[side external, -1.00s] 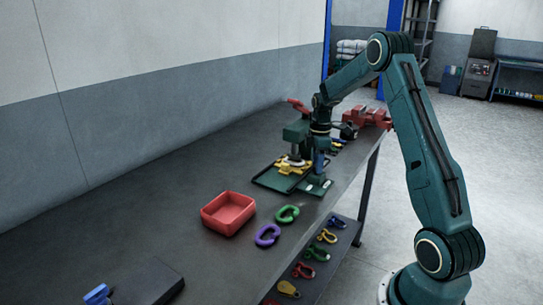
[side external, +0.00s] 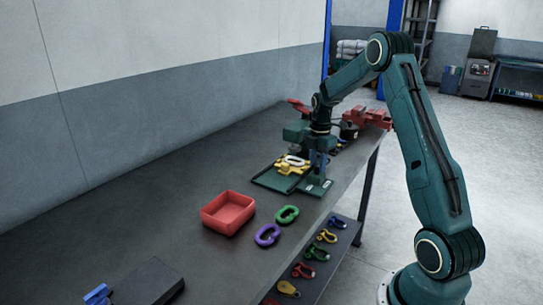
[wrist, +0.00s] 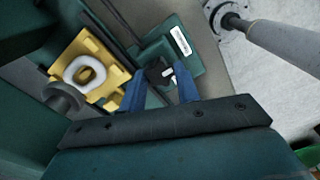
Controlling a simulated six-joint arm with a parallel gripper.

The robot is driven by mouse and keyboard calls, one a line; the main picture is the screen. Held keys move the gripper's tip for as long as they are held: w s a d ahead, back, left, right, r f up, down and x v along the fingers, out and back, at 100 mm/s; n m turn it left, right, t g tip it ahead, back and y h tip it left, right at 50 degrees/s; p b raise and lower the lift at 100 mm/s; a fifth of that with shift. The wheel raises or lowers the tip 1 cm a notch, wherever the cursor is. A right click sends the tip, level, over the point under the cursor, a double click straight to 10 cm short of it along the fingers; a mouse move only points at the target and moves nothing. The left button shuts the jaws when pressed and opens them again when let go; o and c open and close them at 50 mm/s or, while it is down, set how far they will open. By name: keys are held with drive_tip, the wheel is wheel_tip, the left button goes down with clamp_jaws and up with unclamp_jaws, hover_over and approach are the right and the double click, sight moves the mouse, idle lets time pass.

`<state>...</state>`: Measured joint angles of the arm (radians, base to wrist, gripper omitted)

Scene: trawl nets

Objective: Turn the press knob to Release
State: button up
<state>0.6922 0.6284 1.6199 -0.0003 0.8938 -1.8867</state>
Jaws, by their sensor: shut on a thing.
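The green press (side external: 297,132) stands on the bench, with a yellow fixture (side external: 283,169) on its dark tray. A pale oval link (wrist: 85,72) lies on the yellow fixture (wrist: 108,62) in the wrist view. The grey press ram (wrist: 64,97) shows beside the link from this angle. My gripper (side external: 318,171) points down over the press's front plate (side external: 316,187). In the wrist view my blue fingers (wrist: 160,82) are shut on the dark press knob (wrist: 156,73), which has a white mark. The white label (wrist: 181,41) beside it is too small to read.
A red bin (side external: 228,212), a green link (side external: 287,214) and a purple link (side external: 267,235) are nearer on the bench. A red vise (side external: 372,117) stands behind my gripper. Several coloured shackles lie on the lower shelf (side external: 345,232).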

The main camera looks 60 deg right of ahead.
sight(317, 166)
drive_tip(key=shift+r, duration=0.1)
drive_tip(key=o, duration=1)
drive_tip(key=shift+c, duration=0.2)
wheel_tip(317, 166, up, 14)
idle(0.3)
